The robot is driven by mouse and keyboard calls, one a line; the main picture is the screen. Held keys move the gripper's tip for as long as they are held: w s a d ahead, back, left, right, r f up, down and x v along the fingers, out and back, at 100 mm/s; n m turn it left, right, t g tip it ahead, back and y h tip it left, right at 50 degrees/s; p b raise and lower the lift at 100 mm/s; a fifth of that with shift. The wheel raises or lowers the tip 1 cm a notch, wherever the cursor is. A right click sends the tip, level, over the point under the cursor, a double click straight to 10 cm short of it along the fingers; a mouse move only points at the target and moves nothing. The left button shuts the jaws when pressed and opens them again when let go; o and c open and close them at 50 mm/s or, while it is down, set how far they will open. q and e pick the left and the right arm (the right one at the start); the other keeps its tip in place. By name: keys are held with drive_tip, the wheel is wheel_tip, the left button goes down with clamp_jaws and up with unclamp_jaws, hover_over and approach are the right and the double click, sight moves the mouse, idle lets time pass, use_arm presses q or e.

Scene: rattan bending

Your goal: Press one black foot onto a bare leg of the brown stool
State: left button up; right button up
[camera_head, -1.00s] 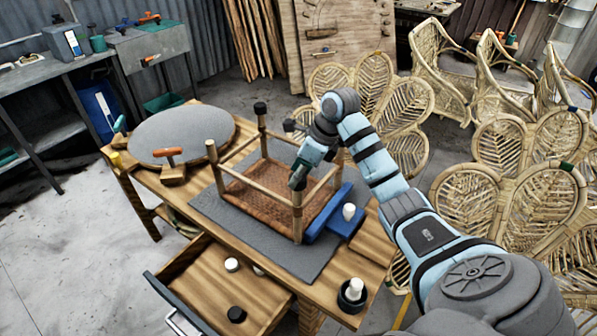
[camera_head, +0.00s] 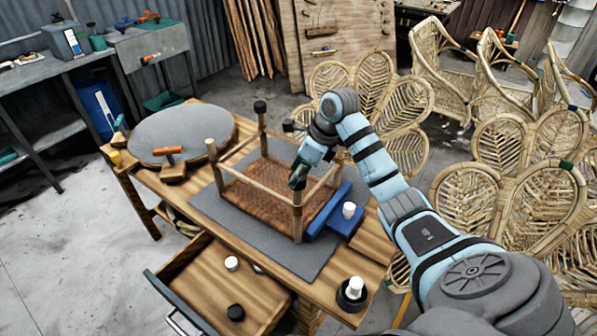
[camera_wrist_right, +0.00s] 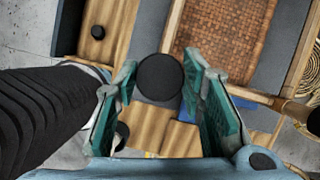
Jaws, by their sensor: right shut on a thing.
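The brown stool (camera_head: 266,194) stands upside down on a grey mat, its woven seat low and its legs up. My right gripper (camera_head: 298,182) is at the top of the near leg (camera_head: 297,215). In the right wrist view a round black foot (camera_wrist_right: 160,77) sits between the two green-padded fingers (camera_wrist_right: 160,95), which are shut on it. It hides whatever is beneath it, so I cannot tell whether it is seated on the leg. The right leg is partly behind my arm. My left gripper is out of view.
The open drawer (camera_head: 205,285) holds a loose black foot (camera_head: 236,313) and white pieces. A black holder (camera_head: 352,296) is at the front corner. A round board (camera_head: 182,133) lies left.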

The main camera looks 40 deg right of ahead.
drive_tip(key=shift+f+b, duration=0.4)
drive_tip(key=shift+f, duration=0.25)
idle(0.5)
drive_tip(key=o, duration=1.2)
drive_tip(key=shift+r, duration=0.15)
drive_tip(key=v, duration=0.7)
drive_tip(key=shift+d, duration=0.1)
